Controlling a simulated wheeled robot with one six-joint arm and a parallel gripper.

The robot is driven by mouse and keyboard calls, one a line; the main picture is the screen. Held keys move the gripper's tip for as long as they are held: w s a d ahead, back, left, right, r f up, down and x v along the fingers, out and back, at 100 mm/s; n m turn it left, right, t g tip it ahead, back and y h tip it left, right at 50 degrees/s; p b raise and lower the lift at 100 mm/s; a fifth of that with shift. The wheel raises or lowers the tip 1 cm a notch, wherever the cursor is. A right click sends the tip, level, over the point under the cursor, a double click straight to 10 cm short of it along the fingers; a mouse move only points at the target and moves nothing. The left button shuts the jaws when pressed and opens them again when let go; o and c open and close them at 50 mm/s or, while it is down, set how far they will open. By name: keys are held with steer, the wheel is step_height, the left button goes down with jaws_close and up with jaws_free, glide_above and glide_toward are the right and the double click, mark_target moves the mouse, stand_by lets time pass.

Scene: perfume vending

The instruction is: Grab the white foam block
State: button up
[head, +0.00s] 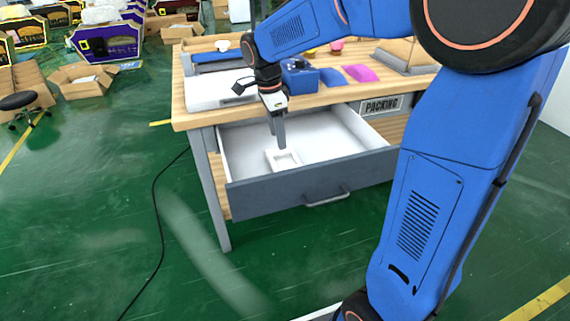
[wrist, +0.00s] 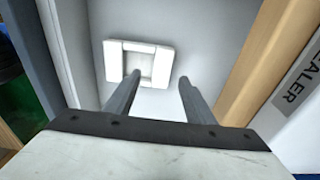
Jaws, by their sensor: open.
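The white foam block (head: 283,160) is a small square piece with a recess in its middle. It lies on the floor of the open white-lined drawer (head: 235,150). In the wrist view the foam block (wrist: 117,62) is ahead of the fingers, toward the left finger. My gripper (head: 280,143) points down into the drawer, over or just behind the block. In the wrist view my gripper (wrist: 161,84) has its two fingers apart with nothing between them. I cannot tell the exact height of the fingertips above the block.
The drawer's grey front (head: 310,182) and side walls surround the block. The wooden tabletop (head: 190,118) is above the drawer's back. A blue box (head: 300,78) and blue and pink sheets (head: 361,73) lie on it. The drawer floor right of the block is clear.

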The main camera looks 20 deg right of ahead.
mark_target(279, 160)
steer(key=shift+w+d+f, duration=0.1)
steer(key=shift+d+f, duration=0.1)
steer(key=shift+f, duration=1.2)
steer(key=shift+w+d+f, duration=0.1)
steer(key=shift+d+f, duration=0.05)
steer(key=shift+f, duration=1.2)
steer(key=shift+c, duration=0.7)
steer(key=c, duration=1)
